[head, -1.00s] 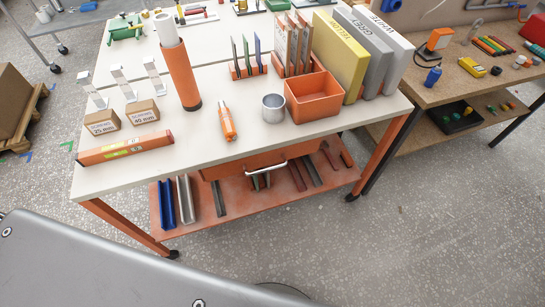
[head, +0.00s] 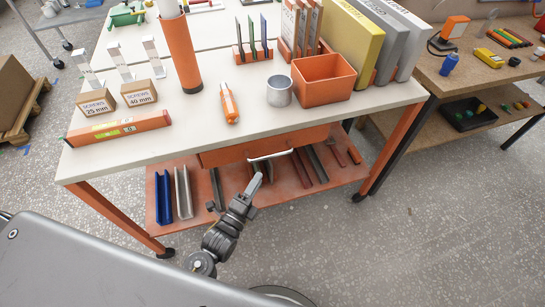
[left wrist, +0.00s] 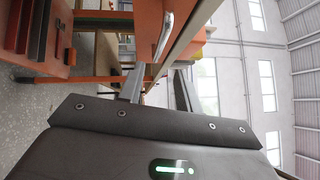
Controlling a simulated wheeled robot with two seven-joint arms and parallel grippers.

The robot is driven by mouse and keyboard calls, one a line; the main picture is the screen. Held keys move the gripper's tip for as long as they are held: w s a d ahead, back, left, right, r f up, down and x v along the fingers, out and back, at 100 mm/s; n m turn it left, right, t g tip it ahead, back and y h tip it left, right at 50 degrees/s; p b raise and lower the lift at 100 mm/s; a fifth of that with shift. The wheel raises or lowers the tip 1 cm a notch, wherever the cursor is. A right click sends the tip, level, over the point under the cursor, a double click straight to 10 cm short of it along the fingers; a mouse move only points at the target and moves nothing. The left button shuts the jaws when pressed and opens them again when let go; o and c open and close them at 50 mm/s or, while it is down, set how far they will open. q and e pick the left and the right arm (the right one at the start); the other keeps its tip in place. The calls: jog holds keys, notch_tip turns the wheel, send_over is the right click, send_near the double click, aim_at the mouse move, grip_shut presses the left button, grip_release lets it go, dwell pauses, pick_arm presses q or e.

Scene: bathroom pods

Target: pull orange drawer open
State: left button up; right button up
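The orange drawer (head: 225,154) sits under the front edge of the white-topped table and appears shut, with no inside showing. Its pale bar handle (head: 273,155) runs along the front. In the left wrist view the handle (left wrist: 163,38) and the orange drawer front (left wrist: 148,22) are just beyond the fingers. My left gripper (head: 256,183) is just below and in front of the handle in the head view, apart from it. In the left wrist view the left gripper (left wrist: 158,88) has its fingers spread with nothing between them. My right gripper is not in view.
The table (head: 150,150) holds an orange level (head: 120,128), a metal cup (head: 279,91) and an orange bin (head: 323,80). A lower orange shelf (head: 295,192) with metal profiles lies below the drawer. The floor in front and to the right is clear.

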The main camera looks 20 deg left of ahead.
aim_at(273, 156)
pick_arm(q)
jog(key=p+x, duration=0.1)
jog(key=x, duration=0.9)
jog(key=shift+w+d, duration=0.1)
jog(key=shift+w, duration=0.2)
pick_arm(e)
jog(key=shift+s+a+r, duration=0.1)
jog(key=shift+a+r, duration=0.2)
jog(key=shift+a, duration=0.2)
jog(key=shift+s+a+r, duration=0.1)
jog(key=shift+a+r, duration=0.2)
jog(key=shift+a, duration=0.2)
pick_arm(q)
jog(key=shift+c, duration=0.2)
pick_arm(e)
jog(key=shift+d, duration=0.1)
pick_arm(q)
grip_shut()
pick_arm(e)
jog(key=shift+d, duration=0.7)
